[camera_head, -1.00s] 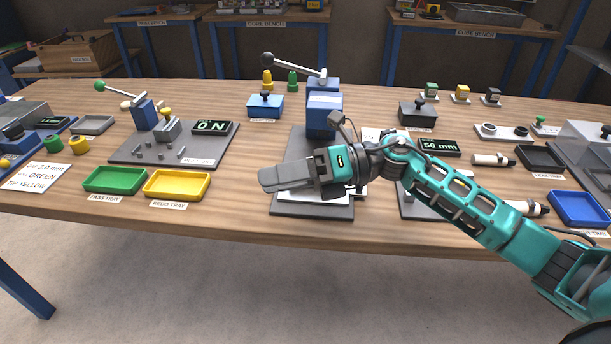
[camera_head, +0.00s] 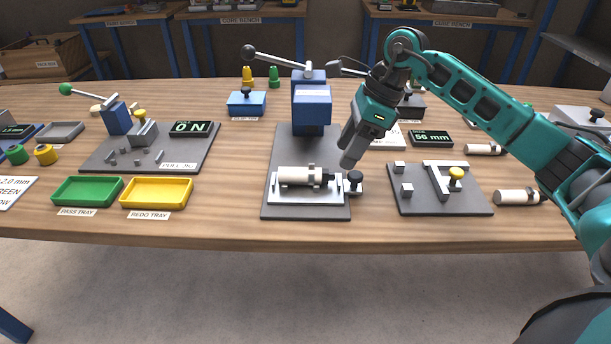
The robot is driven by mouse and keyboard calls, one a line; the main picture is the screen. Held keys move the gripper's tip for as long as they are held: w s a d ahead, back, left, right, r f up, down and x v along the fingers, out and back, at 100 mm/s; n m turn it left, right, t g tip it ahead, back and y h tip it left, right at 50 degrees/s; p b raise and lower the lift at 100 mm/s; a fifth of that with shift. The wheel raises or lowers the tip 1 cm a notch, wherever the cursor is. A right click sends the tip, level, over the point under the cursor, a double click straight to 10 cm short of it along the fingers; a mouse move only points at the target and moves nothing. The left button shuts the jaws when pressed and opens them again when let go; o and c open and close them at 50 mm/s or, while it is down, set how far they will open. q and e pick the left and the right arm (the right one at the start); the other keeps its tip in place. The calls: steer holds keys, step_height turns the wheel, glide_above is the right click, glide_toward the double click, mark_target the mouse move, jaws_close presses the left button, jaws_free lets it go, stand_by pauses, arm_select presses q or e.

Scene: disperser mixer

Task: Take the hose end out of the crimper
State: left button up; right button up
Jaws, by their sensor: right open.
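The crimper (camera_head: 311,105) is a blue press with a long black-knobbed lever, standing on a grey base plate near the table's middle. The hose end (camera_head: 297,175), a cream cylinder with a dark fitting at its right, lies level in a white cradle (camera_head: 305,198) at the front of that plate. A small black knob (camera_head: 354,180) stands at the cradle's right end. My right gripper (camera_head: 348,163) is open and points down, above and behind the knob in the picture, to the right of the hose end. It looks empty and apart from the hose end. My left gripper is not in view.
A green pass tray (camera_head: 87,204) and a yellow redo tray (camera_head: 156,207) sit at front left. A gauge plate (camera_head: 440,205) with a yellow knob lies right of the crimper. More hose ends (camera_head: 517,197) lie at the right. The table's front edge is close.

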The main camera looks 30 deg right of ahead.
mark_target(332, 171)
steer(key=x, duration=0.6)
steer(key=shift+w+r, duration=0.1)
steer(key=shift+w, duration=0.05)
steer(key=shift+r, duration=0.1)
jaws_close()
